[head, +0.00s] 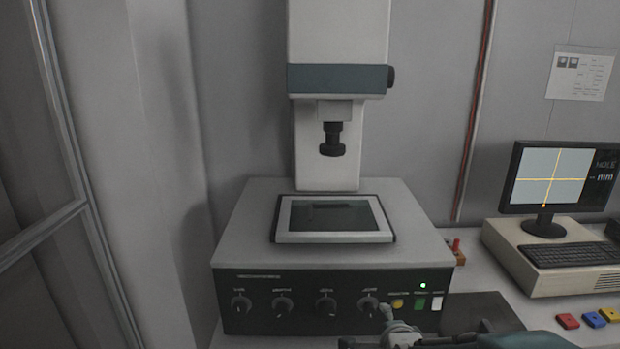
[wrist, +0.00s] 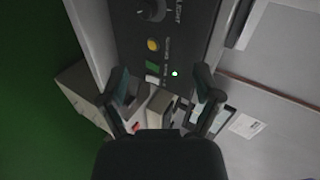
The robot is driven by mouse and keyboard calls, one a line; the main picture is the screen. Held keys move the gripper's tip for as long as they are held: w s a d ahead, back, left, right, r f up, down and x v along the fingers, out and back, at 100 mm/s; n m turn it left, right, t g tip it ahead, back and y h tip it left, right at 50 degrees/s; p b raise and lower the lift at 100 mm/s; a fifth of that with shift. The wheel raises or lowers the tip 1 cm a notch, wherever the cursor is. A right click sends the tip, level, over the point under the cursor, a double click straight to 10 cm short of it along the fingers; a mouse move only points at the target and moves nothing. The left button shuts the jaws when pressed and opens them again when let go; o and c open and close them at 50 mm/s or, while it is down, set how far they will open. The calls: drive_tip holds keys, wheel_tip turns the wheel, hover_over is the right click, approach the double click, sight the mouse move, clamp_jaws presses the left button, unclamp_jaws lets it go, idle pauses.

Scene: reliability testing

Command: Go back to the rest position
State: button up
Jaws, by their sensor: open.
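My gripper (wrist: 162,84) is open in the wrist view, with its two dark fingers spread and nothing between them. It faces the dark control panel of the testing machine. In the head view, part of my arm and gripper (head: 388,318) shows at the bottom edge, in front of the panel's right part, near the rightmost knob (head: 368,305). A yellow button (head: 397,304), a green button (head: 420,303) and a white button (head: 437,303) sit right of that knob. The yellow button also shows in the wrist view (wrist: 153,45). A green light (head: 422,285) is lit above the buttons.
The machine's column and lens (head: 332,140) rise above a framed glass stage (head: 335,217). On the right, a monitor (head: 548,178) shows a yellow cross above a keyboard (head: 572,254). Red, blue and yellow blocks (head: 594,319) lie on the bench. A metal frame stands at the left.

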drive_tip(key=s+r+n+g, duration=0.3)
drive_tip(key=s+n, duration=0.5)
drive_tip(key=s, duration=0.3)
drive_tip(key=s+r+n+g, duration=0.3)
drive_tip(key=s+r+n, duration=0.3)
drive_tip(key=s+n, duration=0.3)
drive_tip(key=shift+s, duration=1)
